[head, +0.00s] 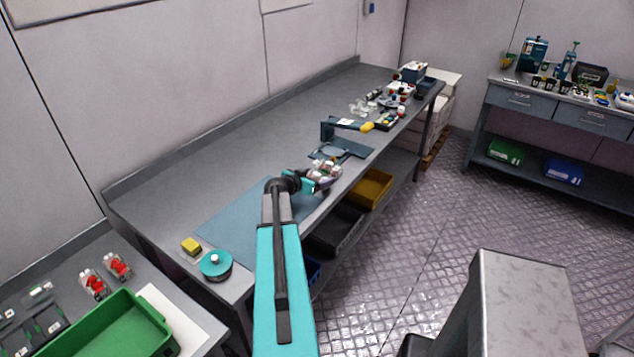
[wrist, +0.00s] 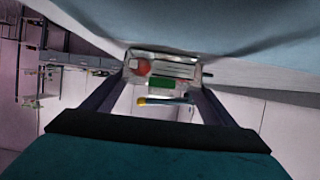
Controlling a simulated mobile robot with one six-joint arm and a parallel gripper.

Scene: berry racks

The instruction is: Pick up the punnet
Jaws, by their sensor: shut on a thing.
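My gripper (head: 319,179) is over the right edge of the long grey bench in the head view, beyond the blue mat. It is shut on a small clear punnet (head: 325,168) with red and white bits showing, partly hidden by the jaws. In the wrist view my gripper (wrist: 163,88) has a finger on either side of the punnet (wrist: 172,58). A red berry shows inside at its left. I cannot tell whether the punnet touches the bench.
A weighing-scale-like dark device (head: 341,148) stands just behind the gripper. A green crate (head: 120,325) and two red-filled punnets (head: 93,283) are at lower left.

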